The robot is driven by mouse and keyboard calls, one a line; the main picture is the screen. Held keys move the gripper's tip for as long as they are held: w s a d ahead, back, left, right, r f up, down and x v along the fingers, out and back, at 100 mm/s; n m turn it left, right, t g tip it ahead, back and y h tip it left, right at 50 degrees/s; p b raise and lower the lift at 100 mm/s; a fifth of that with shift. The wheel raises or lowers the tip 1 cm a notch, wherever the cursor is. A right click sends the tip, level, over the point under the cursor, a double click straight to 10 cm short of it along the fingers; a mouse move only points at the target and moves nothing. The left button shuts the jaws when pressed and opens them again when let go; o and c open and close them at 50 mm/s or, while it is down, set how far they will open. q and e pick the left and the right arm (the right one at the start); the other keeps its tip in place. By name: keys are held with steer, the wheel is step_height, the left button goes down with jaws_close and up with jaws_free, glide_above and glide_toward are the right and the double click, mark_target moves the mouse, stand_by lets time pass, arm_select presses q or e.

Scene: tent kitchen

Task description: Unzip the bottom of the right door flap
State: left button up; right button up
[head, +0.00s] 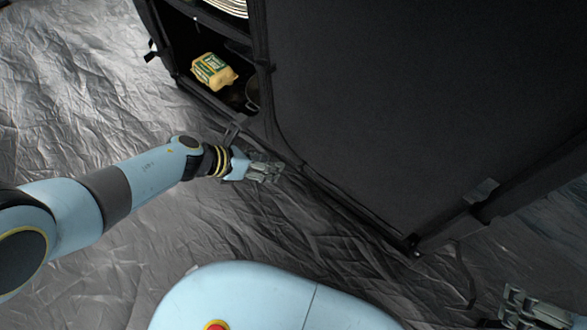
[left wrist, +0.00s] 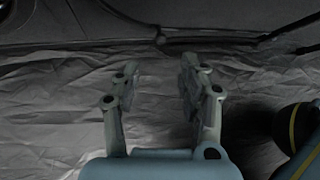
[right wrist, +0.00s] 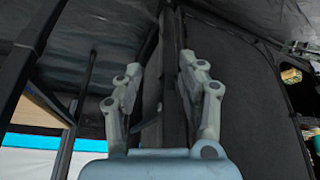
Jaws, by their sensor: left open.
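The right door flap (head: 400,100) is a large dark panel on the front of the black fabric cabinet, and it hangs closed. Its lower edge runs along a dark seam near the floor. My left gripper (head: 265,172) is low, close to the flap's lower left corner. In the left wrist view its fingers (left wrist: 158,90) are apart with nothing between them, facing the cabinet's bottom edge (left wrist: 130,45). My right gripper (head: 530,308) is at the lower right of the head view. In the right wrist view its fingers (right wrist: 162,85) are spread, with the cabinet's dark vertical edge behind them. I cannot make out the zipper pull clearly.
The cabinet's left section is open, with a yellow package (head: 213,71) on a shelf and a dark pan (head: 252,95) beside it. Crinkled silvery ground sheet (head: 70,110) covers the floor. The floor left of the cabinet is clear.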

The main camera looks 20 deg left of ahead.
mark_target(297, 169)
arm_select(q)
steer(key=shift+m, duration=0.8)
steer(key=b+x, duration=0.1)
steer(key=x, duration=0.1)
steer(key=b+x, duration=0.2)
steer(key=x, duration=0.1)
steer(key=b+x, duration=0.2)
steer(key=x, duration=0.1)
steer(key=shift+s+f, duration=0.15)
steer(key=shift+s, duration=0.2)
arm_select(e)
step_height(297, 169, down, 6)
steer(key=t, duration=0.6)
arm_select(q)
steer(key=shift+b+x, duration=0.8)
steer(key=shift+x, duration=0.35)
steer(key=shift+w, duration=0.15)
arm_select(e)
steer(key=w+r+t+y, duration=0.1)
steer(key=w+r+t, duration=0.2)
steer(key=w+r, duration=0.1)
steer(key=shift+w+a+r+n+t, duration=0.15)
steer(key=shift+a+r+n+t, duration=0.2)
steer(key=shift+a+n+t, duration=0.1)
arm_select(q)
steer(key=shift+c, duration=0.4)
jaws_close()
